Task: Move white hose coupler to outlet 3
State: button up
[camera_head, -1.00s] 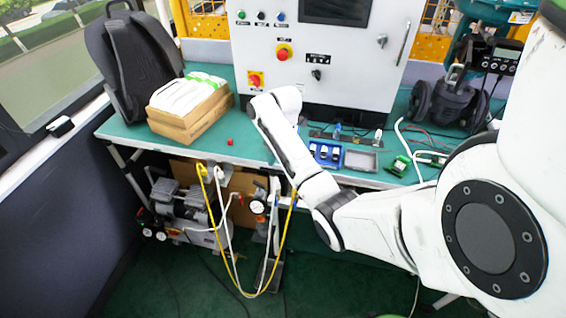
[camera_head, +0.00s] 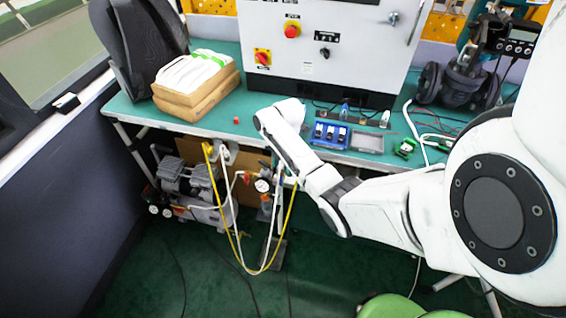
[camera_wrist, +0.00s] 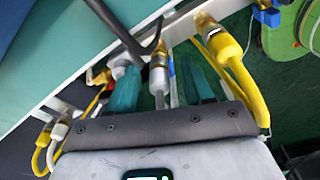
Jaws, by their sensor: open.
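In the wrist view, my gripper (camera_wrist: 160,92) is open, with one teal finger on each side of a silver-white hose coupler (camera_wrist: 158,76) on a brass fitting. I cannot tell whether the fingers touch it. A white hose (camera_wrist: 172,82) shows beside it. A second coupler with a white hose (camera_wrist: 60,130) sits at the far left. In the head view, white hoses (camera_head: 229,190) hang under the table's front edge; my gripper is hidden there. No outlet numbers are legible, so I cannot tell which is outlet 3.
A coupler with a yellow hose (camera_wrist: 224,46) is close right of my gripper. A dark forked bar (camera_wrist: 135,38) crosses above the fingers. The yellow hose (camera_head: 240,262) loops down below the table (camera_head: 205,122). A compressor (camera_head: 190,182) stands underneath.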

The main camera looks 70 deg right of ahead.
jog(key=shift+c, duration=0.2)
grip_shut()
dwell(0.5)
